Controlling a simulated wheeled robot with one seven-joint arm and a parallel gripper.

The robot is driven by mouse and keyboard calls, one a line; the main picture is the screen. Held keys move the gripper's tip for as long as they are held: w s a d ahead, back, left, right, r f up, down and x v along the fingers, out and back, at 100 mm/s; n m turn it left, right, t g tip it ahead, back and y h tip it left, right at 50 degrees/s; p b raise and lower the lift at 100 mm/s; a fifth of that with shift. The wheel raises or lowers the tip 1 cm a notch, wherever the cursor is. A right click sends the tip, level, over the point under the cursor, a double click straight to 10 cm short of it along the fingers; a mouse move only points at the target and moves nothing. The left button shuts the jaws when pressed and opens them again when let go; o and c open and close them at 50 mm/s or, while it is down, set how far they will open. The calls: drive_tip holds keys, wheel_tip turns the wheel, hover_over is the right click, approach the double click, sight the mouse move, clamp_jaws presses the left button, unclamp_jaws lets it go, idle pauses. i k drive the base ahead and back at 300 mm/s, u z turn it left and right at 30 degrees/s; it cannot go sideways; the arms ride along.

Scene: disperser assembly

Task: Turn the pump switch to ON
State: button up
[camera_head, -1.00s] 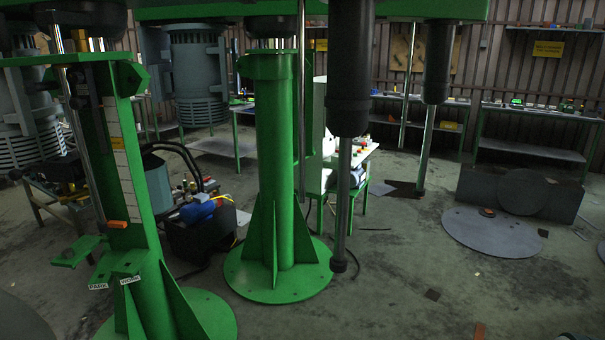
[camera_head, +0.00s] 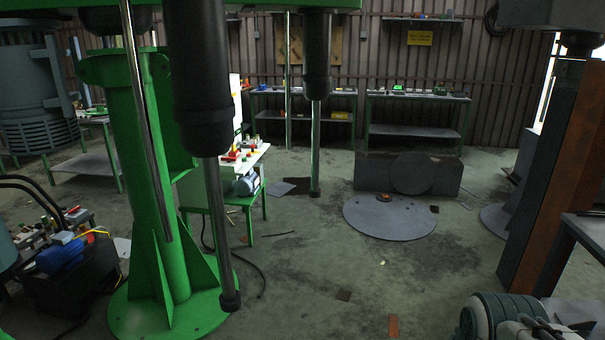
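I cannot make out a pump switch for certain in the head view. A blue motor-like unit with yellow wires (camera_head: 62,256) sits on a black tank (camera_head: 85,287) at the lower left, with dark hoses beside it. A small green table (camera_head: 194,195) left of centre carries small red and green parts (camera_head: 240,154) and a grey-blue motor-like body (camera_head: 247,184). These parts are too small to tell whether one is a switch. My gripper is not in view.
A large green column (camera_head: 150,190) and dark hanging cylinders with rods (camera_head: 205,85) stand in front of the table. A round plate (camera_head: 390,220) lies on the floor. A rounded grey-green machine part (camera_head: 492,316) is at lower right. The middle floor is mostly clear.

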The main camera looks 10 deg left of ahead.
sight(74, 210)
drive_tip(key=i, duration=6.9)
drive_tip(key=u, duration=1.9)
drive_tip(key=i, duration=3.1)
drive_tip(key=u, duration=0.05)
